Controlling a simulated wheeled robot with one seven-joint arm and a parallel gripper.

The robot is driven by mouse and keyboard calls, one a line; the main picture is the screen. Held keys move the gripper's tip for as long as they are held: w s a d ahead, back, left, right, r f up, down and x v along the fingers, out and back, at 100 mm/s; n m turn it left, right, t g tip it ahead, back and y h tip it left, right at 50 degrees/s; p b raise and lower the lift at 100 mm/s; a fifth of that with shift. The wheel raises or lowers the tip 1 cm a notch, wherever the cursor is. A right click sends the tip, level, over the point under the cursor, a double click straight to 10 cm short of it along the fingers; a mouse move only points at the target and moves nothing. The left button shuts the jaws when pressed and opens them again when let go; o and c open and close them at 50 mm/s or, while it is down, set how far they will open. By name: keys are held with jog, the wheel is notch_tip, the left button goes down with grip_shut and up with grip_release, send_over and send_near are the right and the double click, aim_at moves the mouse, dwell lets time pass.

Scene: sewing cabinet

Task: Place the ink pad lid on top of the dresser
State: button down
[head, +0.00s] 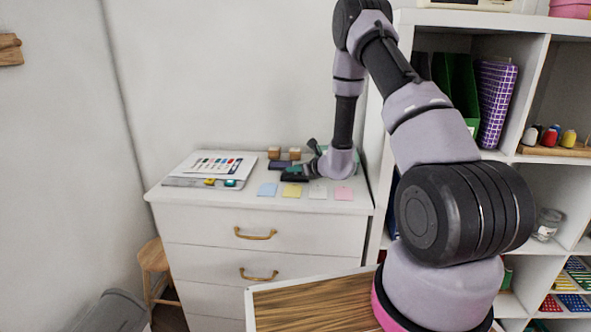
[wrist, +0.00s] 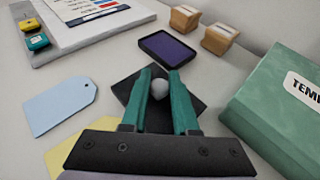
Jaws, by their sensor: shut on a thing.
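The ink pad lid (wrist: 122,88) is a flat black plate with a round grey knob (wrist: 159,88), seen in the wrist view. My gripper (wrist: 160,84) has teal fingers shut on the knob, one on each side. The lid is at or just above the dresser top; I cannot tell whether it touches. In the head view the lid (head: 294,178) shows as a dark patch below my gripper (head: 294,170). The white dresser (head: 200,222) has drawers with brass handles. The open ink pad (wrist: 167,47), purple in a black case, lies just beyond the lid.
Two wooden stamps (wrist: 220,38) stand behind the ink pad. A green box (wrist: 285,105) is close on the right. Paper tags, including a blue one (head: 267,189), lie along the front. A colour chart (head: 215,165) lies left. A white shelf (head: 540,90) stands right of the dresser.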

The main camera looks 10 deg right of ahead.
jog(key=shift+f, duration=0.15)
jog(key=c, duration=0.7)
grip_release()
